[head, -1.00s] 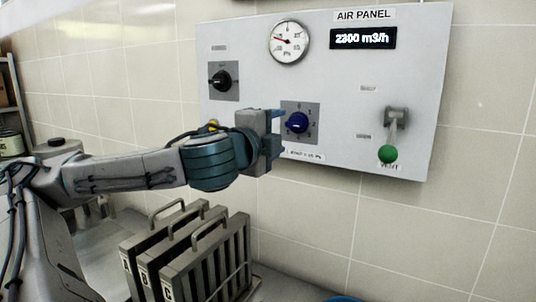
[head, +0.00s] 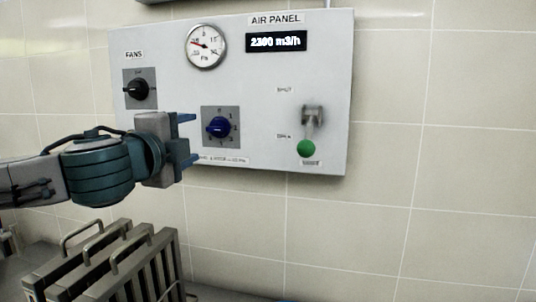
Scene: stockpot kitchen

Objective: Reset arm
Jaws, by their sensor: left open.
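My left gripper (head: 188,139) reaches in from the left in the head view. Its two fingers are apart and nothing is between them. It is in front of the grey air panel (head: 255,100), just left of the blue rotary knob (head: 217,127), with a visible gap between fingertips and knob. My left arm stretches out behind it to the left edge. My right gripper is not in view.
The panel also carries a black fans knob (head: 137,90), a round gauge (head: 205,46), a display (head: 276,42) reading about 2300 m3/h, and a lever with a green ball (head: 306,148) hanging down. Metal filter frames (head: 110,270) with handles stand below. The tiled wall at right is bare.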

